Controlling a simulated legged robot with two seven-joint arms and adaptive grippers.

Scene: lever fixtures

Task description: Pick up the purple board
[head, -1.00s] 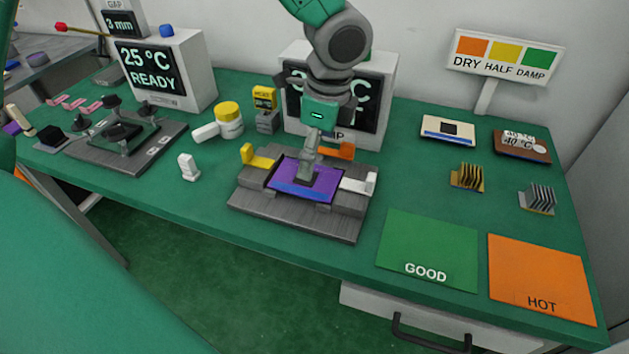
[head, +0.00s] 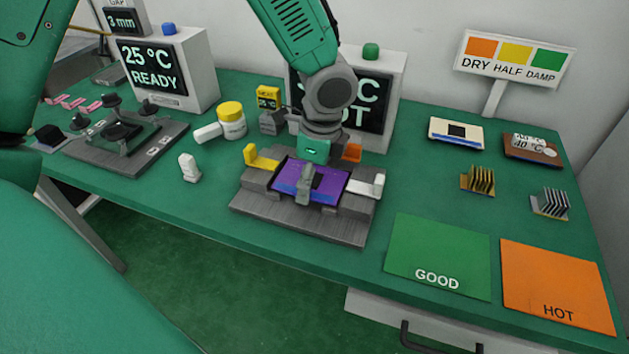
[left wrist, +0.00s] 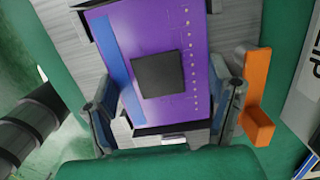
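The purple board (head: 285,178) has a blue stripe along its front edge and a dark square chip in the middle. It lies in a grey fixture (head: 330,227) on the green table. It also fills the middle of the left wrist view (left wrist: 175,95). My left gripper (head: 307,184) is down at the board. In the left wrist view its two fingers (left wrist: 165,112) are spread, one beside each long edge of the board. Whether they touch the edges is unclear. In the head view only the front finger shows clearly. My right gripper is not in view.
The fixture has a yellow lever (head: 262,162), a white lever (head: 368,187) and an orange block (head: 352,152) behind. A green GOOD mat (head: 440,255) and orange HOT mat (head: 557,283) lie right. A display box (head: 385,100) stands close behind my arm.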

